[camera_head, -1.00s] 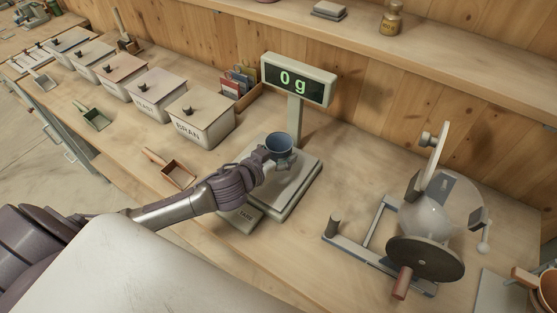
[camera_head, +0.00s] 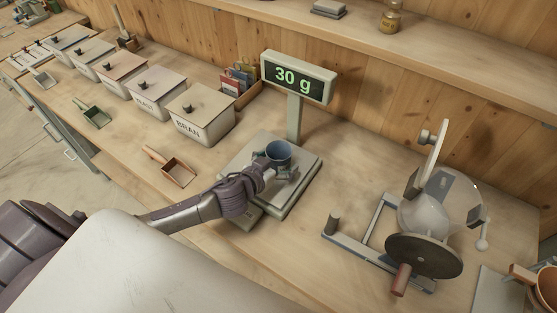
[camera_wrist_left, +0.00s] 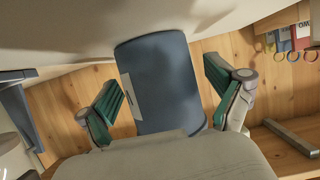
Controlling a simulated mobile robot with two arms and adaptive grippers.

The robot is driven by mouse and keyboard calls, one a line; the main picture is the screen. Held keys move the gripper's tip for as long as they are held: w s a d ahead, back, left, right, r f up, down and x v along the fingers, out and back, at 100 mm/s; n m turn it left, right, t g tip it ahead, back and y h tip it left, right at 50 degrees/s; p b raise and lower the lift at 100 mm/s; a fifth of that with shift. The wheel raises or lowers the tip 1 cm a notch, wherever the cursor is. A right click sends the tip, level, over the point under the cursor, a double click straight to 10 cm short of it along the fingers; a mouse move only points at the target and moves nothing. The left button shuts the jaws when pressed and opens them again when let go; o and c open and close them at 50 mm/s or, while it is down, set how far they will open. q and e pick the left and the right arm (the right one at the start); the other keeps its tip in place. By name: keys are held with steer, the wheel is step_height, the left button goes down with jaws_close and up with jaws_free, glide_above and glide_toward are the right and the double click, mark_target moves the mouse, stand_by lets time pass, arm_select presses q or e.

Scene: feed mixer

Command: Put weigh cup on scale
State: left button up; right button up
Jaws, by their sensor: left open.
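The blue weigh cup (camera_head: 278,152) stands upright on the scale (camera_head: 305,172), and the display (camera_head: 298,78) reads 30 g. My left gripper (camera_head: 277,172) is low over the scale plate with its fingers to either side of the cup. In the left wrist view the cup (camera_wrist_left: 165,85) is between the two green-padded fingers of my left gripper (camera_wrist_left: 164,78), with a gap on both sides. The gripper is open and hides part of the cup's lower side in the head view. My right gripper is not in view.
A bran bin (camera_head: 205,115) and several other lidded bins stand in a row at the left. A wooden scoop (camera_head: 175,170) lies left of the scale. A mill-like device (camera_head: 430,225) with a crank wheel stands at the right. Bare bench lies between scale and device.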

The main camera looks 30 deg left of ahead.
arm_select(q)
steer(key=shift+r, duration=0.1)
steer(key=b+v, duration=0.2)
steer(key=v, duration=0.9)
steer(key=shift+s+r, duration=0.15)
steer(key=shift+s, duration=0.35)
